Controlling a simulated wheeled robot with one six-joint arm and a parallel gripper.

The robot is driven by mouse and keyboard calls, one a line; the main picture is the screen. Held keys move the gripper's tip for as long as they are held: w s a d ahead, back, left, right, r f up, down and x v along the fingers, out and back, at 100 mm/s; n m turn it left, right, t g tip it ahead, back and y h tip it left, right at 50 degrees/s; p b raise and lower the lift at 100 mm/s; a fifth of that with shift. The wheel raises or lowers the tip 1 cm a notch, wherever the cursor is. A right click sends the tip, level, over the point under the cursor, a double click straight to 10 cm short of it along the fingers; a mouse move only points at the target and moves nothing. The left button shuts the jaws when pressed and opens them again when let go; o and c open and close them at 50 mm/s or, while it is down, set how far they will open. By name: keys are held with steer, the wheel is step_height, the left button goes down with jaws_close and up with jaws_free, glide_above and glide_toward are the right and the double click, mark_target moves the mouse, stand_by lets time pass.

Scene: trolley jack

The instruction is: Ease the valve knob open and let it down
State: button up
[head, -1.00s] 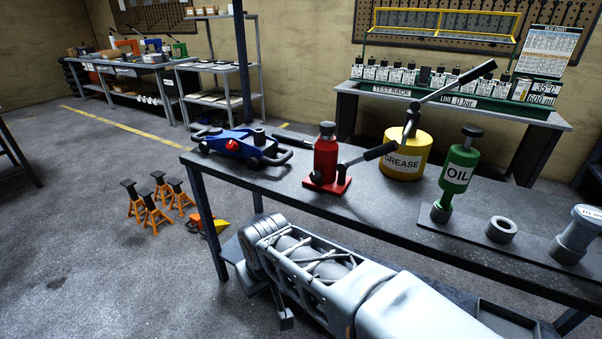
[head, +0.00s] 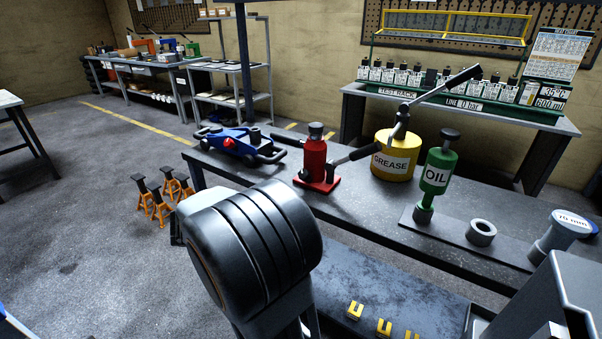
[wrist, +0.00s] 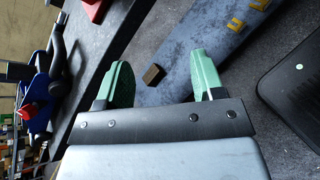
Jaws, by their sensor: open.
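The blue trolley jack (head: 238,143) sits on the far left part of the dark bench, with a red knob (head: 231,144) on its side. In the wrist view the jack (wrist: 42,92) is at the left edge, turned on its side in the picture, and the red knob (wrist: 27,111) shows there too. My gripper (wrist: 158,60) has two green fingers spread apart with nothing held between them. It is clear of the jack, which lies to the left of the fingers. In the head view my arm hides most of the gripper.
A lower shelf (head: 400,285) holds yellow clips (head: 355,310). A small brown block (wrist: 154,74) shows beyond my fingers. Orange stands (head: 158,208) are on the floor.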

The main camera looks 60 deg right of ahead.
mark_target(302, 174)
steer(key=d+r+n+h, duration=0.1)
steer(key=d, duration=0.5)
steer(key=d+r+n+h+b, duration=0.1)
steer(key=d+h, duration=0.1)
steer(key=d, duration=0.5)
steer(key=d+r+n+h, duration=0.1)
steer(key=d+h, duration=0.1)
steer(key=d, duration=0.4)
steer(key=shift+s+d+r+n+g, duration=0.25)
steer(key=shift+s+r+n+g, duration=0.1)
steer(key=shift+n+g, duration=0.05)
